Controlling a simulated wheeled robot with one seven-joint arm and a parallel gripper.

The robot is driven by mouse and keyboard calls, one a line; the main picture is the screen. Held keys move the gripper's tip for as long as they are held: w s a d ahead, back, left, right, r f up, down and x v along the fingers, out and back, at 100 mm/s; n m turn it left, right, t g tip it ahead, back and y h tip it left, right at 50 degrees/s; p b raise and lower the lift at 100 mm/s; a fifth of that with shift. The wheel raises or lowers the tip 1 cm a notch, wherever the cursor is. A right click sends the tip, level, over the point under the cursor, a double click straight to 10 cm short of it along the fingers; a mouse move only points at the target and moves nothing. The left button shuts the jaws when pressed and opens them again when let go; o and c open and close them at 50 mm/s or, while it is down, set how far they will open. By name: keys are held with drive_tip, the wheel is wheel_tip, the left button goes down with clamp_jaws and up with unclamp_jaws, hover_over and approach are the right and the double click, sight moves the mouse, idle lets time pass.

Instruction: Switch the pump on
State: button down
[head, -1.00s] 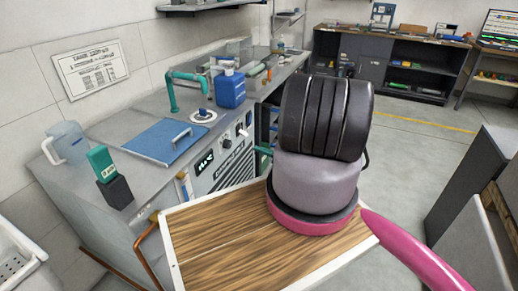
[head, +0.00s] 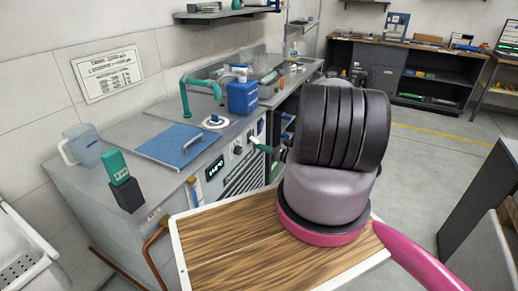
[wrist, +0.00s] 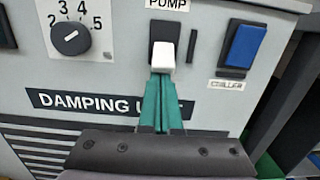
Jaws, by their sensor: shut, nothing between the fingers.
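The pump switch (wrist: 164,58) is in the wrist view, under the PUMP label. It has a dark housing with a white part at its lower end, standing out from the panel. My gripper (wrist: 161,78) has two teal fingers, closed together and empty, with their tips right at the lower end of the white part. I cannot tell whether they touch it. The fingertips hide the area just below the switch. In the head view my gripper (head: 261,146) is at the front of the damping unit (head: 235,160), beyond my dark wrist.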

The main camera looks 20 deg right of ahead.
sight(257, 142)
drive_tip(key=shift+s+d+r+g+h, duration=0.15)
drive_tip(key=shift+r+g+h, duration=0.15)
drive_tip(key=shift+g, duration=0.2)
drive_tip(key=r+g+h, duration=0.2)
drive_tip(key=g+h, duration=0.1)
drive_tip(key=r+g+h, duration=0.1)
drive_tip(key=g, duration=0.1)
drive_tip(key=shift+s+d+r, duration=0.15)
drive_tip(key=shift+s+r, duration=0.15)
drive_tip(key=shift+r, duration=0.1)
drive_tip(key=shift+d+f+g, duration=0.15)
drive_tip(key=shift+g, duration=0.15)
drive_tip(key=shift+r, duration=0.85)
drive_tip(key=shift+w+r, duration=0.1)
